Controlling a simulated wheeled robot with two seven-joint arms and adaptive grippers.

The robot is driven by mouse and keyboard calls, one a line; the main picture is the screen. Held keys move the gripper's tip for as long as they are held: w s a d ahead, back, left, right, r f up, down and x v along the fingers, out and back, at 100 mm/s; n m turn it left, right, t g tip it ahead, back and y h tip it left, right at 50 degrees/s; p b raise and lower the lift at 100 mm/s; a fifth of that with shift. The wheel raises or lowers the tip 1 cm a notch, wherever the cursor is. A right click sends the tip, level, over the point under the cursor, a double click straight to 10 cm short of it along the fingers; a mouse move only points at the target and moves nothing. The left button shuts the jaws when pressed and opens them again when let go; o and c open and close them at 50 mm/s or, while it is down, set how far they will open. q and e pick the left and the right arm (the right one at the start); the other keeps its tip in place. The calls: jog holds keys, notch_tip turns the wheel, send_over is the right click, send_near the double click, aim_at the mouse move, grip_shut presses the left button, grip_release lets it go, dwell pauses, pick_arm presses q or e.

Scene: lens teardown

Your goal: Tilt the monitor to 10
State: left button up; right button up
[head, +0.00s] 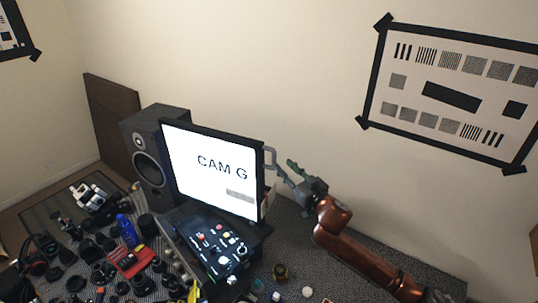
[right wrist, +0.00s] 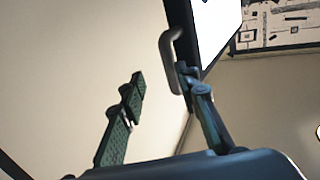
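The monitor (head: 212,170) stands upright with a lit white screen reading "CAM G". A grey bracket-shaped handle (head: 270,157) sticks out from its right edge. My right gripper (head: 284,166) is at this handle, its fingers spread. In the right wrist view, the monitor (right wrist: 214,30) is at the top, and the handle (right wrist: 167,55) reaches down beside the right-hand finger of my gripper (right wrist: 162,80). The other finger is clear of the handle. I cannot tell whether the right-hand finger touches it. My left gripper is not in view.
A black speaker (head: 150,155) stands left of the monitor. A dark control panel (head: 218,245) with knobs is in front of it. A blue bottle (head: 127,230), a red box (head: 131,262) and many small parts crowd the left. A test chart (head: 450,95) hangs on the wall.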

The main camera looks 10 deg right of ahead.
aim_at(275, 160)
jog(key=shift+w+a+r+p, duration=0.25)
jog(key=shift+w+a+r, duration=0.15)
jog(key=shift+a, duration=0.2)
jog(key=shift+w+a+r+p, duration=0.25)
jog(key=shift+w+a+r, duration=0.15)
jog(key=shift+a, duration=0.15)
jog(key=w, duration=0.1)
jog(key=w+a+f, duration=0.1)
jog(key=w, duration=0.1)
jog(key=shift+a, duration=0.2)
jog(key=shift+w+f, duration=0.15)
jog(key=shift+w, duration=0.3)
jog(key=shift+s+d+r, duration=0.2)
jog(key=shift+s+r, duration=0.05)
jog(key=shift+s, duration=0.2)
jog(key=shift+w+a, duration=0.1)
jog(key=shift+w, duration=0.05)
jog(key=shift+w+f, duration=0.2)
jog(key=c, duration=0.4)
jog(key=shift+s+r, duration=0.15)
jog(key=shift+s, duration=0.05)
jog(key=shift+c, duration=1.3)
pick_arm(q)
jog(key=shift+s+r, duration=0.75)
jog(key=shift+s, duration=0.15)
pick_arm(e)
grip_shut()
